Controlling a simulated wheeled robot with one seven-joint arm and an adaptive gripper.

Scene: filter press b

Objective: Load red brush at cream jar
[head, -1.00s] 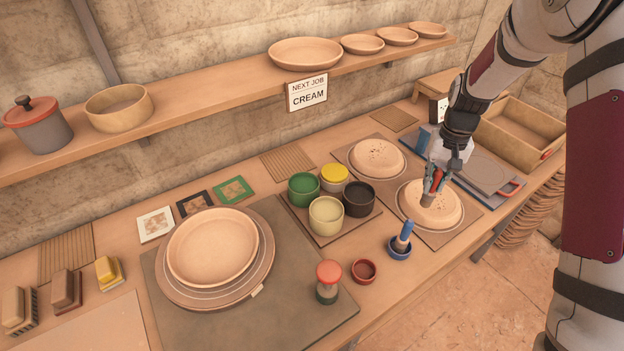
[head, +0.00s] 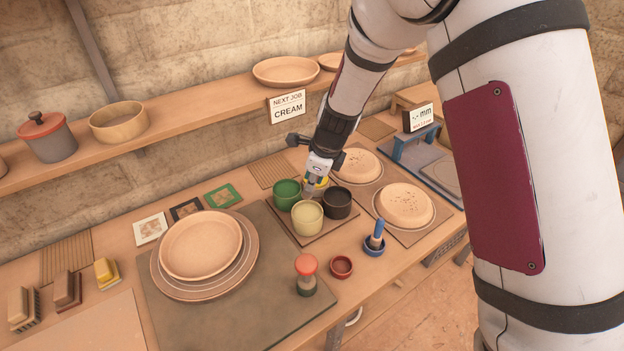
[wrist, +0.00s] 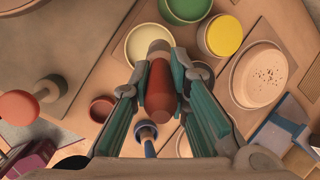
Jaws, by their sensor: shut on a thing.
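My gripper (head: 310,190) is over the cluster of jars, just behind the cream jar (head: 307,217) in the head view. In the wrist view my gripper (wrist: 160,88) is shut on the red brush (wrist: 158,85), its red handle between the teal fingers. The brush's pale brown end overlaps the right part of the cream jar's opening (wrist: 140,40). I cannot tell whether the tip is above or inside the jar. The brush is not clear in the head view. The cream jar stands upright on a square board.
A green jar (head: 287,195), a yellow jar (wrist: 223,36) and a black jar (head: 338,203) stand close around. A blue brush (head: 377,228) stands in a blue cup; a red cup (head: 341,267) is empty. Two round clay pieces (head: 405,207) lie to the right.

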